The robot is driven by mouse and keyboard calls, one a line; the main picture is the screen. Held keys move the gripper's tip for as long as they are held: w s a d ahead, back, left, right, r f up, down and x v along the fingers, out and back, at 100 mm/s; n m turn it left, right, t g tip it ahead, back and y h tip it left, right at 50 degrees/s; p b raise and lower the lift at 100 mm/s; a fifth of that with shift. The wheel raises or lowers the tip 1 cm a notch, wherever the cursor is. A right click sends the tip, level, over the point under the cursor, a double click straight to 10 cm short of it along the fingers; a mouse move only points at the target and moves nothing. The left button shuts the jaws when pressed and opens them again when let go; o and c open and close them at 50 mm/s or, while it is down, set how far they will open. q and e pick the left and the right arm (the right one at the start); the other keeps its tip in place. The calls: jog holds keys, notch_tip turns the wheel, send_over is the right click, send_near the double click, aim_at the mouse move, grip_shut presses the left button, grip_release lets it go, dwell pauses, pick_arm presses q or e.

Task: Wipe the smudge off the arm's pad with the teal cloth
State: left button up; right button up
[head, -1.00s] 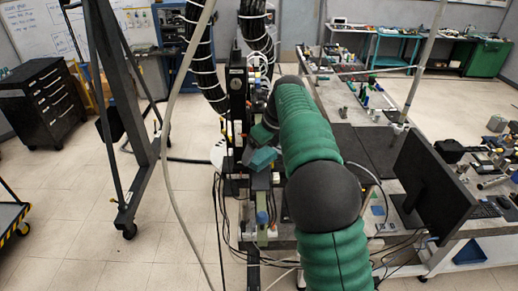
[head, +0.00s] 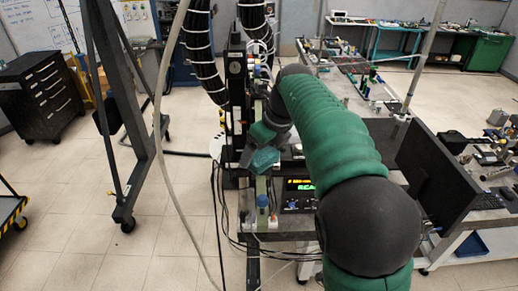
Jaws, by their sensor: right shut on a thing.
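My right arm in its green sleeve reaches in from the bottom right and covers much of the bench. At its far end my right gripper (head: 268,136) is shut on the teal cloth (head: 262,158), which hangs folded below the fingers. The cloth is in front of the dark upright equipment, near a small post with a blue cap (head: 262,201). I cannot tell whether the cloth touches anything. I cannot make out the pad or the smudge. My left gripper is out of view.
A box with a lit display (head: 299,184) sits just right of the cloth. Thick black ribbed hoses (head: 202,55) hang behind. A black monitor (head: 440,180) stands at right. A grey gantry frame (head: 125,120) stands at left. Cables hang below the bench edge; floor between is clear.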

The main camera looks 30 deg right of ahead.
jog(key=shift+s+a+f+b, duration=0.2)
jog(key=shift+s+a+b, duration=0.25)
jog(key=shift+s, duration=0.3)
jog(key=shift+s+a+r, duration=0.1)
jog(key=shift+s+a, duration=0.1)
jog(key=shift+s, duration=0.15)
notch_tip(320, 180, up, 6)
jog(key=p, duration=0.5)
jog(key=shift+w+f, duration=0.1)
jog(key=shift+f, duration=0.15)
jog(key=shift+r+p, duration=0.35)
